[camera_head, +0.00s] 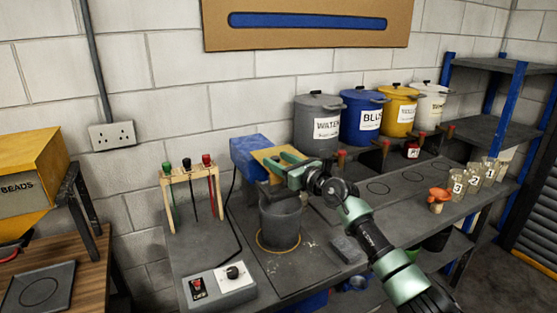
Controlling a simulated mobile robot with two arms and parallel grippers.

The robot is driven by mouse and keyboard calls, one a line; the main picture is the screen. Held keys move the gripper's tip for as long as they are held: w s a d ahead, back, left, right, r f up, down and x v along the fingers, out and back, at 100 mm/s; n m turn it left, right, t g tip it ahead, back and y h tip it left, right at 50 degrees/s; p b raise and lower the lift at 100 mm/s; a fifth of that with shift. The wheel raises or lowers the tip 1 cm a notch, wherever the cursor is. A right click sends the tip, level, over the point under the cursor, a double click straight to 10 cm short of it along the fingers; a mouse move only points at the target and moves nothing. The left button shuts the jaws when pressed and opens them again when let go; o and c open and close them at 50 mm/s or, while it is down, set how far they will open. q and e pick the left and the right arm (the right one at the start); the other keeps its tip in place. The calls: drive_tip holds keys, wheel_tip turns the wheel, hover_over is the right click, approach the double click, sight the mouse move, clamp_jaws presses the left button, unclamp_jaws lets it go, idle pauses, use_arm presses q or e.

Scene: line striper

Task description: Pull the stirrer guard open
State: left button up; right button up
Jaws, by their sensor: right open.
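The stirrer has a blue head (247,153) above the bench. A yellow panel, which looks like the stirrer guard (265,156), sits at the front right of the head. My right gripper (279,164) is open at this yellow panel, with its fingers close against it. I cannot tell whether they touch it or have its edge between them. A grey pot (280,222) stands below the gripper inside a yellow ring on the bench. The gripper hides part of the guard and the space above the pot. My left gripper is out of view.
A control box (218,288) with a red switch and a knob stands at the bench front. A wooden rack (189,174) holds coloured-handled tools to the left. Labelled pots, including a blue one (362,115), stand behind. Cups (457,185) and an orange-topped item (438,198) are at right.

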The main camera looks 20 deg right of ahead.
clamp_jaws()
idle(1.5)
